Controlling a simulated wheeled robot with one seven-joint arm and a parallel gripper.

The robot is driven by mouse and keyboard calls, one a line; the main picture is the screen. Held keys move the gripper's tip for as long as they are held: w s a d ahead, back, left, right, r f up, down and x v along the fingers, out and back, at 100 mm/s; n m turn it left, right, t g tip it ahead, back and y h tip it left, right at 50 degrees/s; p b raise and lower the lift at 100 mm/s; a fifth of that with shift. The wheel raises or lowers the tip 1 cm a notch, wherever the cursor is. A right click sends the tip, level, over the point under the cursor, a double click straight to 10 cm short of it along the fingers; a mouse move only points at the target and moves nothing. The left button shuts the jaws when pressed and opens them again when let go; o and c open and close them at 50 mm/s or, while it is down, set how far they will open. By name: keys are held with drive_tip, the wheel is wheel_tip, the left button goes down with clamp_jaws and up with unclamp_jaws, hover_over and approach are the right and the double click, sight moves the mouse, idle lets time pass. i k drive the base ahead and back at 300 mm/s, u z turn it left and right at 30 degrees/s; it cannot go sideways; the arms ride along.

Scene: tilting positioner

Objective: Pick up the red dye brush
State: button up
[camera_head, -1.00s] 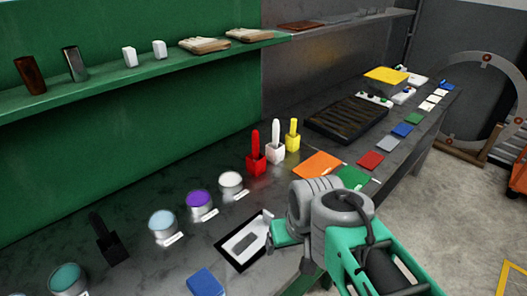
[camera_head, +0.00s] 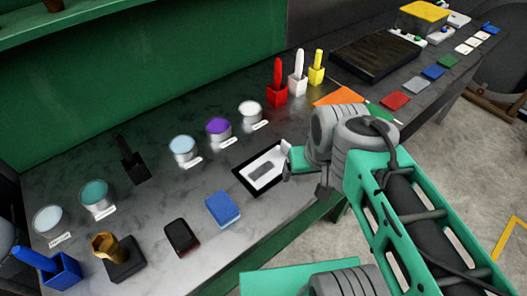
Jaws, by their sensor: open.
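The red dye brush (camera_head: 278,73) stands upright in a red block holder (camera_head: 277,97) at the back of the dark bench, in the upper middle of the head view. My gripper (camera_head: 288,162) is low over the bench, in front of the brush and apart from it. It is open, pointing left by the black-framed tray, and seems empty. My own wrist partly hides its jaws.
A white brush (camera_head: 298,71) and a yellow brush (camera_head: 317,66) stand right of the red one. Paint cups, including a purple one (camera_head: 218,128), line the left. A black-framed tray (camera_head: 246,182) lies before my gripper. A blue block (camera_head: 222,208) lies nearer.

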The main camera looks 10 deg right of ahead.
sight(278, 66)
drive_tip(key=z, duration=2.35)
drive_tip(key=i, duration=1.5)
drive_tip(key=u, duration=3.5)
drive_tip(key=i, duration=0.5)
drive_tip(key=z, duration=0.1)
